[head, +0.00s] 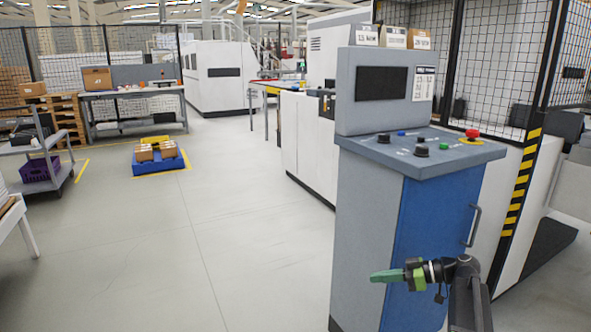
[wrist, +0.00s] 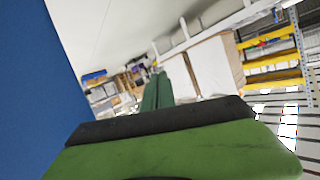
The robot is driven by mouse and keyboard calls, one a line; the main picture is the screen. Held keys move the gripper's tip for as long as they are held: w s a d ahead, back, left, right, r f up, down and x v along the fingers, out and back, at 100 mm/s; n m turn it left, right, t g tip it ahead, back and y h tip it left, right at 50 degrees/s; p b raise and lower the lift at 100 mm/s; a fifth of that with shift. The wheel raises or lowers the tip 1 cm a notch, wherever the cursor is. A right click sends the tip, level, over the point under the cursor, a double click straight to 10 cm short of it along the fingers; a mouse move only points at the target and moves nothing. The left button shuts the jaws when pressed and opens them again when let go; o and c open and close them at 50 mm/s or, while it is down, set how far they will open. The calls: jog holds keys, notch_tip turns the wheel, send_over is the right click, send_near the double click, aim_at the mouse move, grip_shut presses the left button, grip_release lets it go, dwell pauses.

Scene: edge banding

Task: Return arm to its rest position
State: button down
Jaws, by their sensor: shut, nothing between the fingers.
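My gripper (head: 385,276) is green and shows at the lower right of the head view, in front of the blue door of the control console (head: 432,235). Its fingers point left and are closed together with nothing between them. In the wrist view the shut green fingers (wrist: 157,92) point away over the green gripper body. My arm (head: 465,285) bends down from the wrist at the bottom edge of the head view. The blue surface at the left of the wrist view is close beside the gripper; I cannot tell whether they touch.
The console carries a red emergency button (head: 472,133) and several knobs. A mesh fence post with yellow-black stripes (head: 519,190) stands right of it. A blue pallet (head: 159,163) with boxes, a workbench (head: 135,93) and a cart (head: 45,160) are farther left. Open floor lies left of the console.

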jog(key=s+a+f+g+h, duration=0.2)
jog(key=s+a+f, duration=0.15)
jog(key=a, duration=0.55)
jog(key=s+a+f+g+h, duration=0.2)
jog(key=a+f, duration=0.3)
jog(key=a, duration=0.4)
jog(key=s+a+f+m+g+h, duration=0.2)
jog(key=s+a+f+m+h, duration=0.2)
jog(key=s+f+h, duration=0.15)
jog(key=s+d+f+m+t+h, duration=0.15)
jog(key=d+m+h, duration=0.25)
jog(key=d+m, duration=0.45)
notch_tip(320, 180, up, 36)
jog(key=p, duration=3.6)
jog(key=shift+s+d+p, duration=0.3)
jog(key=shift+d+p, duration=0.05)
jog(key=shift+r+n+g, duration=0.1)
jog(key=shift+n+g, duration=0.15)
jog(key=c, duration=2.1)
grip_release()
